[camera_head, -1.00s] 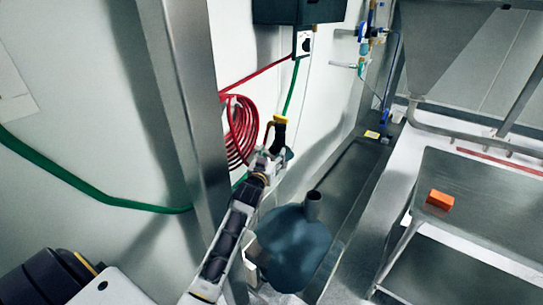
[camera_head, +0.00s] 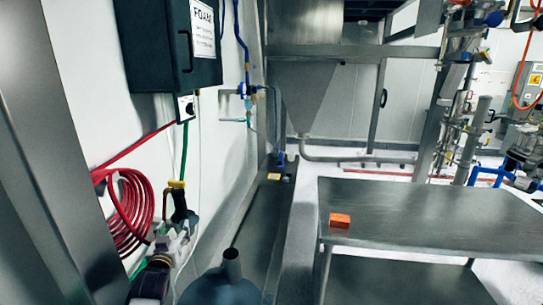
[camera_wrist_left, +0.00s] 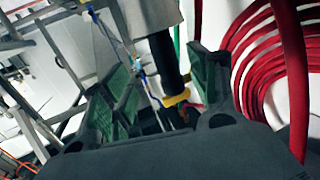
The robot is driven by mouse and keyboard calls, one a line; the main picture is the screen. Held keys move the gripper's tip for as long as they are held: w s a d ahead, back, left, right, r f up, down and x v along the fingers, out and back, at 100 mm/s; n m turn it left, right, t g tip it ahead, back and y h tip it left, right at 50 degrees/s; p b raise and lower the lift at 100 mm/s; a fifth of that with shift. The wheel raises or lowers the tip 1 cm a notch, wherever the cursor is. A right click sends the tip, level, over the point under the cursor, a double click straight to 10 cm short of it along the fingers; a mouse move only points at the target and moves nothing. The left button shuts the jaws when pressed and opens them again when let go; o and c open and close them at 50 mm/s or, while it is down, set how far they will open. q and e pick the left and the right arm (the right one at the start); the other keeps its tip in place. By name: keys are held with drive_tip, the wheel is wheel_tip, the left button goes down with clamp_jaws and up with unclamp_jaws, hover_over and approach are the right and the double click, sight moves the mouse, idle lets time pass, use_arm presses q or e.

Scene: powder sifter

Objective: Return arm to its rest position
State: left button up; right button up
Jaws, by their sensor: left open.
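My left gripper (camera_head: 176,238) is at the lower left of the head view, in front of the wall with the red hose. Its fingers are small there and partly lost against the clutter. In the left wrist view the two green-padded fingers (camera_wrist_left: 165,90) stand apart, with nothing gripped. A black handle with a yellow band (camera_head: 179,205) shows just above the gripper. It also shows in the wrist view (camera_wrist_left: 166,62), in the gap between the fingers; its distance from them is unclear. My right gripper is not in view.
A coiled red hose (camera_head: 128,212) hangs close left of the gripper. A steel post (camera_head: 60,150) stands at the left edge. A blue-grey vessel with a spout (camera_head: 222,290) is below right. A steel table (camera_head: 430,215) with an orange block (camera_head: 340,220) stands right.

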use_arm(q)
drive_tip(key=s+d+f+m+g+h, duration=0.1)
drive_tip(key=s+d+f+g, duration=0.2)
drive_tip(key=s+f, duration=0.3)
drive_tip(key=s+d+f+m+g+h, duration=0.1)
drive_tip(key=s+d+f+g, duration=0.2)
drive_tip(key=s+f, duration=0.35)
drive_tip(key=s+d+f+m+g, duration=0.1)
drive_tip(key=s+d+f+g, duration=0.1)
drive_tip(key=s, duration=0.5)
drive_tip(key=s+d+f+g+h, duration=0.1)
drive_tip(key=s+d+f+g, duration=0.15)
drive_tip(key=s, duration=0.45)
drive_tip(key=s+d+f+m+g, duration=0.1)
drive_tip(key=s+d+f+g, duration=0.15)
drive_tip(key=s, duration=0.45)
wheel_tip(320, 180, down, 32)
drive_tip(key=s+g, duration=0.2)
drive_tip(key=s+a+f, duration=0.2)
drive_tip(key=s+f, duration=0.7)
drive_tip(key=s, duration=0.2)
drive_tip(key=s+a+f, duration=0.3)
drive_tip(key=s+f, duration=0.7)
drive_tip(key=s, duration=0.1)
drive_tip(key=shift+s+f+m+g, duration=0.2)
drive_tip(key=shift+f+m+g, duration=0.1)
drive_tip(key=shift+g, duration=0.1)
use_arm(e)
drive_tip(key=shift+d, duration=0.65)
